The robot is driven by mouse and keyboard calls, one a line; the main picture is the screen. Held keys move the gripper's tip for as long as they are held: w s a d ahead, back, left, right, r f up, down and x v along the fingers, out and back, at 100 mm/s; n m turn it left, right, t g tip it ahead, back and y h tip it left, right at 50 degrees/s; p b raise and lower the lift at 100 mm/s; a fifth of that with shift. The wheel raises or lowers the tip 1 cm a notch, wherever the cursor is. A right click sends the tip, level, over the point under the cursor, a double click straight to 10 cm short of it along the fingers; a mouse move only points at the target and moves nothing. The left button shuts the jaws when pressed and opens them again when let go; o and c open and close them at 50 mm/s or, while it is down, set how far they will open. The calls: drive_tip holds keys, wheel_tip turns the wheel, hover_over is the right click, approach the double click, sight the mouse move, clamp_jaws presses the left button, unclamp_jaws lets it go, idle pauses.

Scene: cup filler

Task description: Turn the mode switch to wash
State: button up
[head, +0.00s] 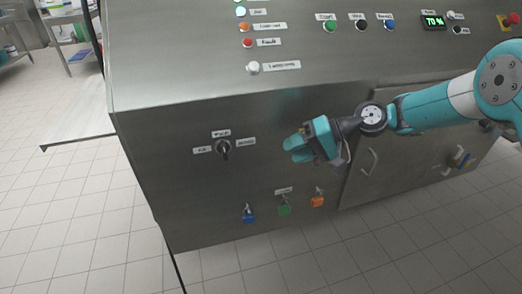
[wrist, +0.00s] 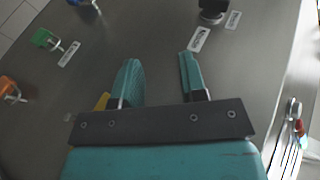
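The mode switch (head: 224,149) is a black rotary knob on the steel front panel, with small labels to its left, above and to its right. The upper label seems to read wash, though the print is small. The knob's pointer looks roughly upright; its exact setting is hard to tell. My teal gripper (head: 297,148) is to the right of the switch, apart from it. In the wrist view my gripper (wrist: 160,78) has its two fingers spread with nothing between them. The black switch (wrist: 212,12) shows at the top right there, partly cut off by the edge.
Blue (head: 249,214), green (head: 284,208) and orange (head: 317,200) valves or locks stick out below the switch. Buttons and a green display (head: 433,21) are on the sloped top panel. A cabinet handle (head: 370,162) is to the right. The panel between gripper and switch is clear.

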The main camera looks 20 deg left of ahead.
drive_tip(key=o, duration=0.6)
drive_tip(key=r+t+h+p, duration=0.1)
drive_tip(key=s+r+h+p, duration=0.1)
drive_tip(key=r+p, duration=0.1)
drive_tip(key=r+n+t+h+p, duration=0.1)
drive_tip(key=h, duration=0.1)
drive_tip(key=shift+s+a+r+t+p, duration=0.15)
drive_tip(key=shift+s+a+t+p, duration=0.15)
drive_tip(key=shift+s+p, duration=0.1)
drive_tip(key=n+t+y+p, duration=0.2)
drive_tip(key=n+t+p, duration=1.55)
drive_tip(key=p, duration=1.15)
approach(225, 154)
drive_tip(key=w+a+b, duration=0.1)
drive_tip(key=w+b, duration=0.1)
drive_tip(key=b, duration=0.5)
drive_tip(key=w+a+r+n+g+b, duration=0.1)
drive_tip(key=w+a+b, duration=0.1)
drive_tip(key=b, duration=0.6)
drive_tip(key=w+a+r+n+g+b, duration=0.1)
drive_tip(key=w+b, duration=0.3)
drive_tip(key=b, duration=0.3)
drive_tip(key=shift+w+a+g, duration=0.25)
drive_tip(key=shift+a, duration=0.1)
